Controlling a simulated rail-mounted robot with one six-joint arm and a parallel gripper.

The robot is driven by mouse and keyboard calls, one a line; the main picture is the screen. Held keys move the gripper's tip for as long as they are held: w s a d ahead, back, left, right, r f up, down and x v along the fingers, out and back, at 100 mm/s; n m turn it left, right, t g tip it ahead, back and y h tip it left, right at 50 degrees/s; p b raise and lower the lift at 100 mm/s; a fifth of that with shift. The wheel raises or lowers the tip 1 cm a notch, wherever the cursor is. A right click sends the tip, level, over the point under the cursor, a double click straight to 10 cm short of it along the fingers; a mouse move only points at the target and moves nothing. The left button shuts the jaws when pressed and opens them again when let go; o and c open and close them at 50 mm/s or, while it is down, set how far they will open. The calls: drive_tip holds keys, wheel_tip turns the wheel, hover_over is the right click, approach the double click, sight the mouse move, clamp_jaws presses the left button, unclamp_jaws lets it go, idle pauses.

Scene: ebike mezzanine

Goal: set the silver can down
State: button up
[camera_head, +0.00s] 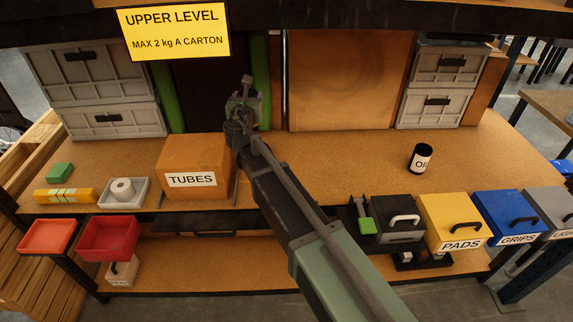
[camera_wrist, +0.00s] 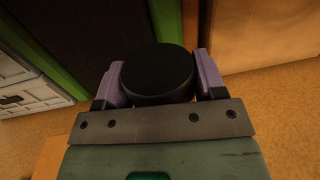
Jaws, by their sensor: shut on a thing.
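My gripper (camera_head: 246,97) is up above and behind the TUBES carton, in front of the dark opening at the back of the worktop. In the wrist view my gripper (camera_wrist: 158,78) has its two purple fingers shut on a round can (camera_wrist: 158,68). Only the can's black top and dark upper side show there; no silver surface can be made out. In the head view the can is mostly hidden by the gripper and arm. I cannot tell its height above the worktop.
The TUBES carton (camera_head: 193,165) stands on the worktop (camera_head: 330,165). A tray with a white roll (camera_head: 122,191) is at left. Yellow PADS (camera_head: 450,215) and blue GRIPS (camera_head: 513,212) boxes line the front right.

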drive_tip(key=shift+d, duration=0.25)
wheel_tip(320, 180, down, 20)
drive_tip(key=b, duration=2)
drive_tip(key=shift+a+f+b, duration=0.15)
drive_tip(key=shift+f+b, duration=0.1)
drive_tip(key=shift+b, duration=0.05)
drive_tip(key=shift+r, duration=0.25)
drive_tip(key=shift+f, duration=0.15)
drive_tip(key=o, duration=1.1)
drive_tip(key=s, duration=0.4)
drive_tip(key=s+a, duration=0.1)
drive_tip(key=s, duration=0.7)
drive_tip(key=shift+a, duration=0.25)
